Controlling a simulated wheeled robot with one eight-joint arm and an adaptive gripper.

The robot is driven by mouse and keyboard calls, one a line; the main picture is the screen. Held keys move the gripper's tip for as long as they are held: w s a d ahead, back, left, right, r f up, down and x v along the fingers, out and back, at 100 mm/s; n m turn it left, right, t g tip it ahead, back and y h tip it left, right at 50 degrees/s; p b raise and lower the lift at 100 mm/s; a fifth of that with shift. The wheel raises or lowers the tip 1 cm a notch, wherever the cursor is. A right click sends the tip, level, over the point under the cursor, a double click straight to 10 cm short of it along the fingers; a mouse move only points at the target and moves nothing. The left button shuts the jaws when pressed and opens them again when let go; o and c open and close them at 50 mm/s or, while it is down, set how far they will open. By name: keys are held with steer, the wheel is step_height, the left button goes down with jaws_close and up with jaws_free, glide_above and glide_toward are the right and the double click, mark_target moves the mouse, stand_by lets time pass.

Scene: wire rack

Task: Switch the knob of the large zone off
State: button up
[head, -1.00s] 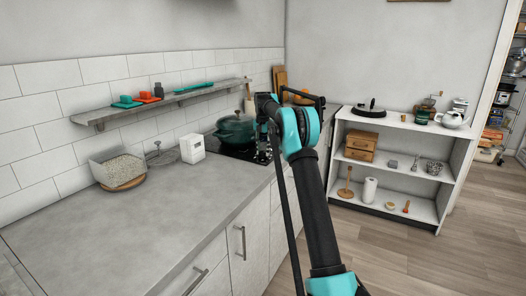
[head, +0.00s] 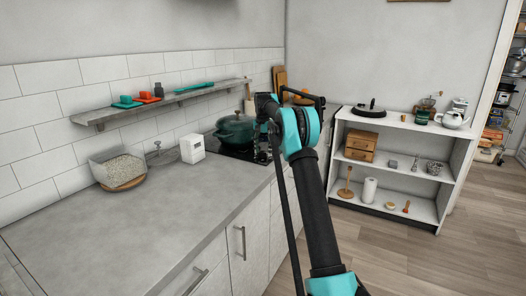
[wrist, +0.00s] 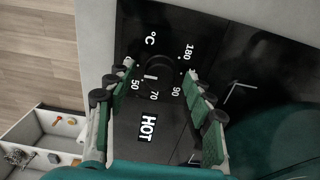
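A dark round knob (wrist: 160,69) shows in the wrist view on a black glass cooktop (wrist: 215,62). A short white line (wrist: 150,77) lies at its edge, and the marks 50, 70, 90, 180 and °C ring it. A white HOT label (wrist: 147,128) is on the glass. My gripper (wrist: 158,72) is open, with one green-padded finger on each side of the knob. I cannot tell whether the fingers touch it. In the head view my arm hides most of the gripper and the knob.
A dark green pot (head: 235,130) stands on the cooktop, close to my gripper; it also fills the lower right of the wrist view (wrist: 290,145). A white box (head: 191,148) stands on the counter (head: 170,215), whose front part is clear. A shelf unit (head: 437,162) stands right.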

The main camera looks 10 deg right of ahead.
mark_target(264, 152)
steer(key=shift+r, duration=0.15)
step_height(264, 152, up, 12)
stand_by(0.6)
steer(key=shift+s, duration=0.1)
steer(key=s+d+f+n+t, duration=0.1)
steer(key=s+f, duration=0.7)
steer(key=s, duration=1)
steer(key=s+d+f+n+t, duration=0.1)
steer(key=s+f+n, duration=0.3)
steer(key=s, duration=1.5)
steer(key=s+d+f+n+t, duration=0.2)
steer(key=s+f, duration=1)
steer(key=s, duration=0.6)
steer(key=shift+s, duration=0.35)
